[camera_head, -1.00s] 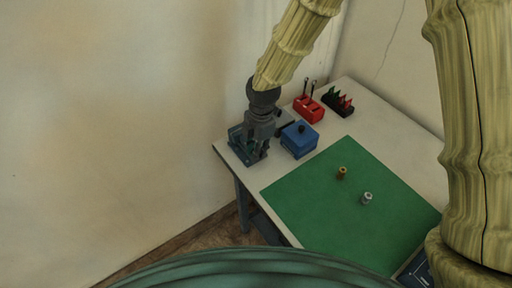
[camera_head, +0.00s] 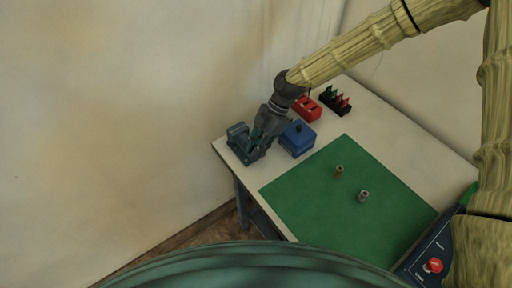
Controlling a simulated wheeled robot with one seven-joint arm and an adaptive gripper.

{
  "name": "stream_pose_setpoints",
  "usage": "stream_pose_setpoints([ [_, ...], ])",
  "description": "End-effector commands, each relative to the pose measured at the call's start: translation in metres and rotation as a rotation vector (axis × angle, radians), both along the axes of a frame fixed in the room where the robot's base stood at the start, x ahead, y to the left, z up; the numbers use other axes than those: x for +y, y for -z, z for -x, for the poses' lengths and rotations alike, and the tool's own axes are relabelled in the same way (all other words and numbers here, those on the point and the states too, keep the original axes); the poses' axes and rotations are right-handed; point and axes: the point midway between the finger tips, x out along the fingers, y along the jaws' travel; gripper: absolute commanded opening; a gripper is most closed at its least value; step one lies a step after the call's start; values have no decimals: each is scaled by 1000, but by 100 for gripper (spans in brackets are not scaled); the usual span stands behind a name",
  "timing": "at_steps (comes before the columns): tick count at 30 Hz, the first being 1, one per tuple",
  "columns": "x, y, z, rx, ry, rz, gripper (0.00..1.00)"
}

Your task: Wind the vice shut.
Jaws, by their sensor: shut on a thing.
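The vice (camera_head: 238,139) is a dark teal-grey block at the left corner of the table. My gripper (camera_head: 257,137) reaches down from the upper right, tilted, with its fingers at the right side of the vice. The gripper is shut on a part of the vice, seemingly its handle. The handle itself and the jaw gap are too small and too covered by my gripper to make out.
A blue box (camera_head: 297,141) with a dark knob stands close to the right of my gripper. Behind are a red holder (camera_head: 307,110) and a black rack (camera_head: 335,102) with green and red pieces. A green mat (camera_head: 340,220) bears a brass piece (camera_head: 339,171) and a grey piece (camera_head: 363,196).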

Motion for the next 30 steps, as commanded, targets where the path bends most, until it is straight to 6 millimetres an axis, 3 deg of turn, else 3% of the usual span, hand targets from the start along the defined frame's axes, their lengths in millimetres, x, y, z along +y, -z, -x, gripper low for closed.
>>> stream_pose_setpoints([
  [15,-3,1,-2,95,0,-131,0],
  [30,-3,0,-1,113,-1,-151,0],
])
